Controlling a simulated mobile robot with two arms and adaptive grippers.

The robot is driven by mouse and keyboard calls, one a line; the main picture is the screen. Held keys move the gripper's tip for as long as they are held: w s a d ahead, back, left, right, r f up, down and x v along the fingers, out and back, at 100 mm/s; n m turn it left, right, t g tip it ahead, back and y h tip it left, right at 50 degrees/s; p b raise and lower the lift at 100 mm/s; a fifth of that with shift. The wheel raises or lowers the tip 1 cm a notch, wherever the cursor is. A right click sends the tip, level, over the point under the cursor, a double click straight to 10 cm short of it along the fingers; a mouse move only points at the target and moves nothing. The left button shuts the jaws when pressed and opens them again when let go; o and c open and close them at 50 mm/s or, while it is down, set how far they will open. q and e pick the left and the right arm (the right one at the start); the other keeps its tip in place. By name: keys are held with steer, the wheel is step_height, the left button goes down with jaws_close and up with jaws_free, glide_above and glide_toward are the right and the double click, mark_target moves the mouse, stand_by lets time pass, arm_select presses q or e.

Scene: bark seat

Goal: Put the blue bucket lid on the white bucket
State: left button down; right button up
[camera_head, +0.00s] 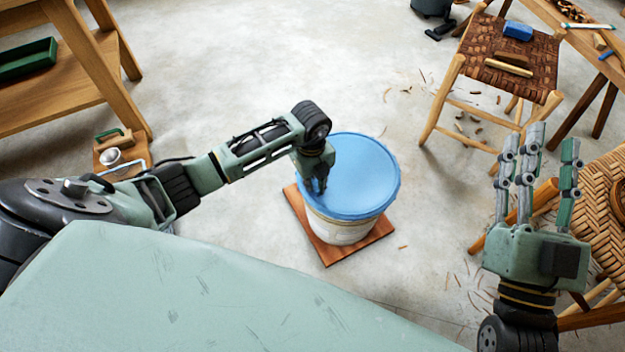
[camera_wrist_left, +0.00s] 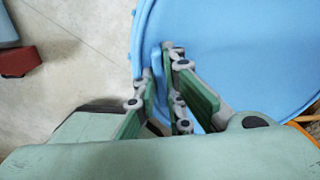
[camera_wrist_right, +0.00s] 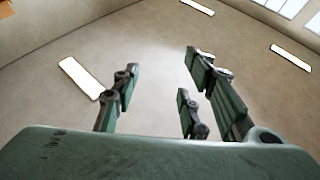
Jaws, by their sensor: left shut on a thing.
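The round blue lid (camera_head: 362,177) is over the top of the white bucket (camera_head: 340,230) in the head view. It covers the bucket's opening; whether it is seated all round or held slightly above the rim cannot be told. My left gripper (camera_head: 317,186) points down at the lid's left edge and is shut on it. In the left wrist view the fingers (camera_wrist_left: 160,85) pinch the rim of the lid (camera_wrist_left: 235,50). My right gripper (camera_head: 538,185) is raised at the right with fingers spread, open and empty. The right wrist view shows its fingers (camera_wrist_right: 160,90) apart with nothing between them.
The bucket stands on a reddish-brown wooden board (camera_head: 325,248) on the floor. A woven stool (camera_head: 510,65) with a blue block stands at the back right; a woven chair (camera_head: 600,200) is near my right gripper. A wooden bench (camera_head: 75,80) is at the left. Floor behind the bucket is clear.

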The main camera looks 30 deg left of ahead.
arm_select(q)
steer(key=shift+f, duration=0.4)
arm_select(e)
steer(key=shift+s+r+t, duration=0.55)
steer(key=shift+r+t, duration=0.05)
steer(key=shift+r, duration=0.3)
arm_select(q)
steer(key=c, duration=1.8)
jaws_free()
steer(key=shift+o, duration=0.2)
steer(key=o, duration=0.3)
steer(key=shift+r, duration=0.1)
arm_select(e)
steer(key=shift+w, duration=0.1)
